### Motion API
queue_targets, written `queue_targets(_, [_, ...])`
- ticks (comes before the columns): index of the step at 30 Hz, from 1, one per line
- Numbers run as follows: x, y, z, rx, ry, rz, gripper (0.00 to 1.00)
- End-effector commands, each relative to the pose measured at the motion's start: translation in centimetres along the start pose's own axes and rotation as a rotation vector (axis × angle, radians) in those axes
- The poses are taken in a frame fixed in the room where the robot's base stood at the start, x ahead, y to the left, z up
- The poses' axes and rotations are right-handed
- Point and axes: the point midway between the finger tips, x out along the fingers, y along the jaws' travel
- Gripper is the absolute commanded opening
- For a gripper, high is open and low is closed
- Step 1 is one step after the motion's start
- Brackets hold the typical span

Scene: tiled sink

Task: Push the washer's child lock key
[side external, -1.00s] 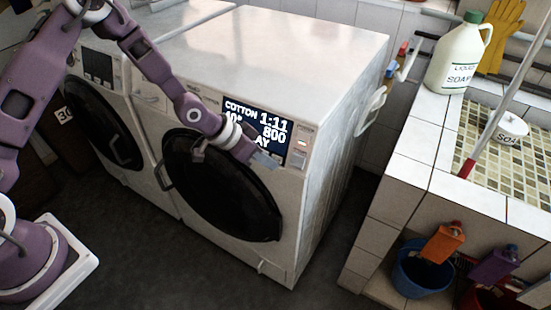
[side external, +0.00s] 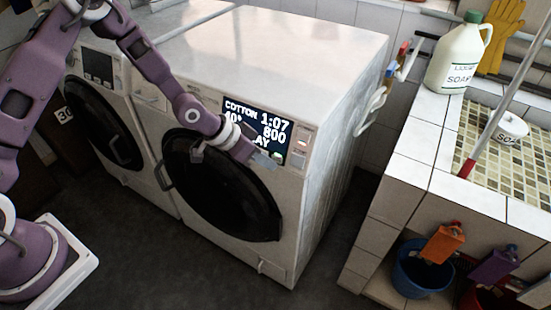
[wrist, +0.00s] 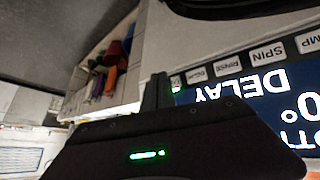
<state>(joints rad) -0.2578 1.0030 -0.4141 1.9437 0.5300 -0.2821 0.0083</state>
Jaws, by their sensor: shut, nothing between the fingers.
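The white washer (side external: 290,60) stands at the centre of the side view, with a round black door (side external: 220,190) and a lit display (side external: 257,125) reading COTTON, 1:07 and 800. My gripper (side external: 268,161) is shut and empty at the lower right of the display, close to the panel. In the wrist view the display (wrist: 270,100) appears upside down, with a row of small keys along its edge, including SPIN (wrist: 265,55). My shut fingertips (wrist: 160,82) are by the leftmost visible key. Contact cannot be told. I cannot pick out the child lock key by its label.
A second washer (side external: 98,70) stands to the left. A tiled sink counter (side external: 420,150) is on the right, with a soap jug (side external: 457,60) on it. Dark floor lies open in front.

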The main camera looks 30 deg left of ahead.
Motion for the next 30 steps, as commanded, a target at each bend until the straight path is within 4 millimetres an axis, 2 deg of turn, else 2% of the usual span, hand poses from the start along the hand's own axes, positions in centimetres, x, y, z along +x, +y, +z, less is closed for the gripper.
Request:
queue_targets(6, [-0.2, 0.2, 0.1, 0.001, 0.0, 0.0, 0.0])
queue_targets(19, [-3.9, 2.9, 2.8, 0.001, 0.0, 0.001, 0.0])
queue_targets(30, [-4.2, 3.0, 3.0, 0.0, 0.0, 0.0, 0.0])
